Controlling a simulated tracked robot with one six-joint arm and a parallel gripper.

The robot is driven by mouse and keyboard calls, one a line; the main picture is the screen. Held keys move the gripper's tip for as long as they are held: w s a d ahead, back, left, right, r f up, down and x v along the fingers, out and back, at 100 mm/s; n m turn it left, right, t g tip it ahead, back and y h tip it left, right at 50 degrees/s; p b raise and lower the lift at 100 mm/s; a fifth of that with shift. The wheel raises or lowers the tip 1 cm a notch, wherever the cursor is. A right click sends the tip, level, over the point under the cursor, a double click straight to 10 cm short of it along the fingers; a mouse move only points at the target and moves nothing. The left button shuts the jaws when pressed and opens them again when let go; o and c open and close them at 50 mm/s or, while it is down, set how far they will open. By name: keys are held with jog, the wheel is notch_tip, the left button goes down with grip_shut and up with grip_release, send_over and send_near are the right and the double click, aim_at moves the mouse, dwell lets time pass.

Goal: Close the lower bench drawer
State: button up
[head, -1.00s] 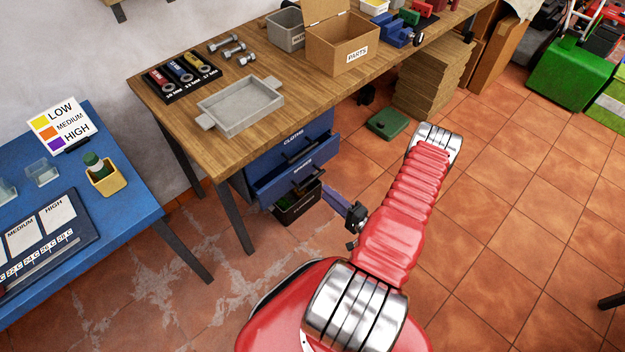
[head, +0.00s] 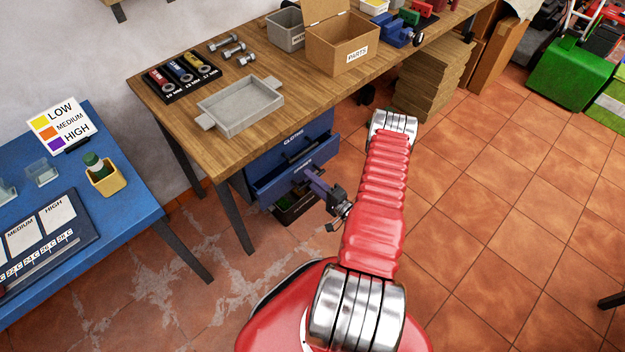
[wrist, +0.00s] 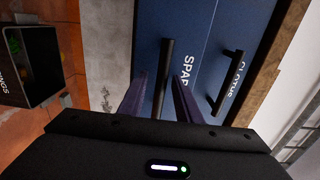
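The blue bench drawers hang under the wooden bench. The upper drawer (head: 292,141), labelled CLOTHS, has a dark bar handle. The lower drawer (head: 268,193) appears to stand out a little beyond the upper one. Its front, with its label partly hidden, fills the middle of the wrist view (wrist: 185,45). My gripper (head: 312,184) is at the lower drawer's front. In the wrist view, my two purple fingers (wrist: 160,95) are apart, one on each side of the lower drawer's black bar handle (wrist: 166,75). Contact with the handle cannot be told.
A black bin (head: 292,212) stands on the floor below the lower drawer, partly hidden by my gripper. Bench legs (head: 234,220) stand to the left. A blue table (head: 140,185) is further left.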

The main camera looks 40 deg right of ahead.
grip_shut()
dwell(0.3)
jog(key=shift+f, duration=0.1)
